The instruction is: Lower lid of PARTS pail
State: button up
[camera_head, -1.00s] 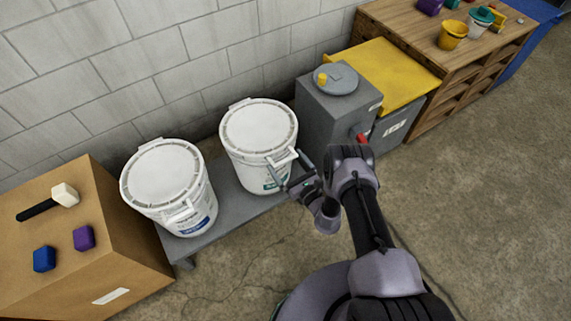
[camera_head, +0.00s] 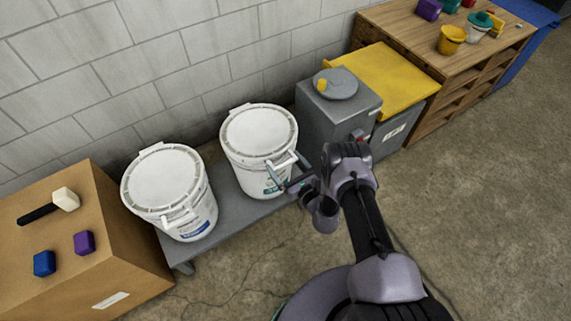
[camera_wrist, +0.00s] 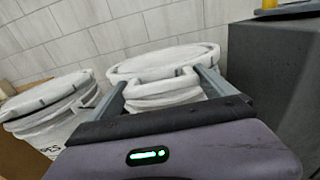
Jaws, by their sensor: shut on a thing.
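The right white pail (camera_head: 248,177) has a teal label, partly hidden by my gripper; I cannot read its word. Its white lid (camera_head: 258,131) lies about level over the pail's mouth; I cannot tell whether it is fully seated. My gripper (camera_head: 283,160) is at the lid's front right edge, shut on its protruding handle. In the wrist view my two fingers (camera_wrist: 165,82) flank the white handle (camera_wrist: 158,75), with the lid (camera_wrist: 165,58) behind it. The left white pail (camera_head: 190,222) has a blue label and a lid (camera_head: 161,178) lying on it.
Both pails stand on a low grey bench (camera_head: 234,207) against the block wall. A grey bin (camera_head: 337,117) stands close right of the right pail. A cardboard box (camera_head: 125,235) with a mallet (camera_head: 64,200) on it is at left. The floor in front is clear.

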jog(key=w+a+r+p, duration=0.1)
jog(key=w+r+p, duration=0.1)
jog(key=r, duration=0.6)
jog(key=w+a+r+p, duration=0.2)
jog(key=r+p, duration=0.3)
jog(key=r, duration=0.3)
jog(key=shift+w+g+h, duration=0.3)
jog(key=shift+g, duration=0.1)
